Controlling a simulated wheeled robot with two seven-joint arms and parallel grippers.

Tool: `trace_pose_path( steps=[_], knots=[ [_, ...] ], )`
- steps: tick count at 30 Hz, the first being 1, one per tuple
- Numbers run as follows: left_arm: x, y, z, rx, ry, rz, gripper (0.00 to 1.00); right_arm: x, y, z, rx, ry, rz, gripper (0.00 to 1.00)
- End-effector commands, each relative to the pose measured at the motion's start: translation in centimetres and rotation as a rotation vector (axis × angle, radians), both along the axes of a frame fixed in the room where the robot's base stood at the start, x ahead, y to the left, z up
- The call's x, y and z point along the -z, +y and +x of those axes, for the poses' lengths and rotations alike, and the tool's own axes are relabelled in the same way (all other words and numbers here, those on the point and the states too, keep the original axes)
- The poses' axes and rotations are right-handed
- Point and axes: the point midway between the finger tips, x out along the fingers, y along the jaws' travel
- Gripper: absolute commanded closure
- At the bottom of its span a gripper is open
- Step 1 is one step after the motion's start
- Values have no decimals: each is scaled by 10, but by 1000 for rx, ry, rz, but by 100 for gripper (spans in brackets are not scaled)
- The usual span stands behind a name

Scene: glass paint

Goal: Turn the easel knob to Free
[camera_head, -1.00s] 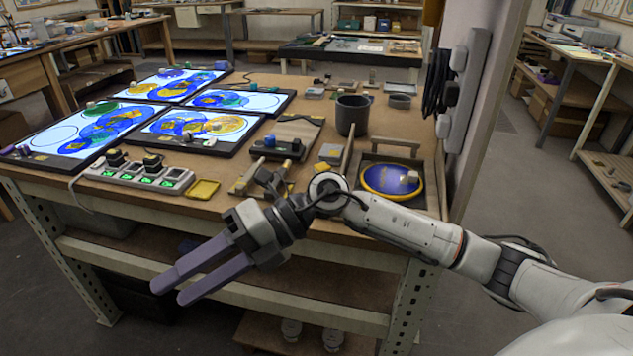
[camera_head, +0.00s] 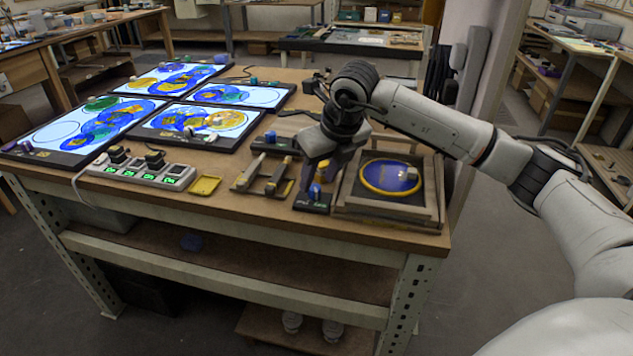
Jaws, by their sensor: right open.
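The easel (camera_head: 432,215) is a wooden frame at the table's front right, holding a blue disc with a yellow rim (camera_head: 390,177). At its left front corner lies a small black plate (camera_head: 312,206) with green marks and a blue knob (camera_head: 315,192). I cannot read the marks or tell which one the knob points at. My right gripper (camera_head: 318,176) points down over the knob, its dark fingers open and close around it. I cannot tell whether they touch it. A yellow piece shows between the fingers. My left gripper is not in view.
Lit glass panels (camera_head: 200,122) with coloured circles cover the table's left half. A switch strip (camera_head: 135,170), a yellow tray (camera_head: 204,185) and wooden holders (camera_head: 265,177) stand along the front. My right arm hides part of the table's back.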

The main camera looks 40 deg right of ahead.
Motion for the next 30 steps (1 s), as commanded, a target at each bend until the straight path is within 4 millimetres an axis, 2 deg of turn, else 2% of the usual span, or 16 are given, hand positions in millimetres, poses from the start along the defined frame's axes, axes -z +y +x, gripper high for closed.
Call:
trace_pose_path(
  steps=[6,16,17,24,30],
  knots=[
    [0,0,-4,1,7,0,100,23,0,10,-1,1,1,58],
    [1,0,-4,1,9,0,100,28,0,11,-2,0,0,58],
    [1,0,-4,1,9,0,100,28,0,11,-3,0,1,60],
    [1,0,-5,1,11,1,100,28,0,11,-2,0,1,100],
    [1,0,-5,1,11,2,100,28,0,11,10,-1,1,100]
  ],
)
